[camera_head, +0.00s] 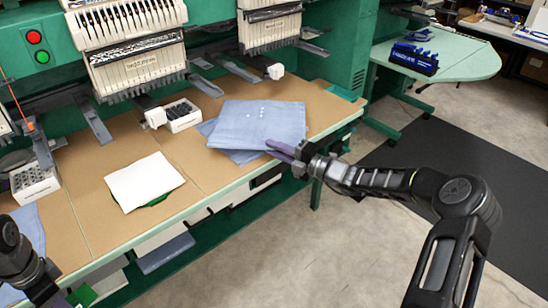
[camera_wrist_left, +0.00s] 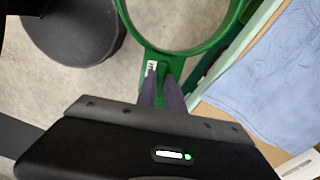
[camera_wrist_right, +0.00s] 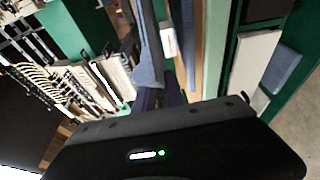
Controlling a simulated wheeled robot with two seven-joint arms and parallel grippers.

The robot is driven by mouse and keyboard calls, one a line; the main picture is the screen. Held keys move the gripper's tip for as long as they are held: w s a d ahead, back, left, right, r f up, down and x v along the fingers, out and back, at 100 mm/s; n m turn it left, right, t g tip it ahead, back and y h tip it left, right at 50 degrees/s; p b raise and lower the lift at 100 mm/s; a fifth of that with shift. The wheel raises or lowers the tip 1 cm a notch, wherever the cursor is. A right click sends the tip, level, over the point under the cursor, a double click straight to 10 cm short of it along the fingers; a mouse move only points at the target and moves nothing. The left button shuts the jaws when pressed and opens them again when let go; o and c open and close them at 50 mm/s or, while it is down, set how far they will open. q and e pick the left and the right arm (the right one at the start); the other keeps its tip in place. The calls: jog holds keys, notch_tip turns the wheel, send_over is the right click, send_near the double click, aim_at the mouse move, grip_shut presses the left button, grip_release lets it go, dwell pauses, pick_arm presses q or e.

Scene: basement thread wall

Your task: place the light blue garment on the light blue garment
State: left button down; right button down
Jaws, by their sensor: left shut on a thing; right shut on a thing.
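A folded light blue garment (camera_head: 258,122) lies on another light blue garment (camera_head: 208,128) on the brown table, slightly turned, so the lower one shows at the left and front edges. My right gripper (camera_head: 280,151) is at the upper garment's right corner, shut on it. In the right wrist view the garment (camera_wrist_right: 150,60) runs up from the fingers (camera_wrist_right: 152,97). My left gripper (camera_wrist_left: 162,92) is shut on a green hoop (camera_wrist_left: 163,62) with a small white tag, beside the table edge. In the head view its fingers are out of sight, with only my arm at lower left.
A white cloth (camera_head: 143,181) in a green frame lies mid-table. Another light blue garment (camera_head: 30,228) lies at the left. Embroidery machine heads (camera_head: 138,62) overhang the back. Boxes of spools (camera_head: 181,116) stand behind. A green side table (camera_head: 455,55) is at upper right.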

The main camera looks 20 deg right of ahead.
jog(key=shift+f, duration=1.95)
jog(key=c, duration=1.7)
grip_release()
send_near(274, 159)
jog(key=s+r, duration=0.1)
jog(key=s, duration=0.2)
jog(key=s+r, duration=0.1)
jog(key=shift+s+d+r+b, duration=0.2)
jog(key=shift+d+r+b, duration=0.1)
jog(key=shift+r, duration=0.1)
jog(key=shift+a, duration=0.1)
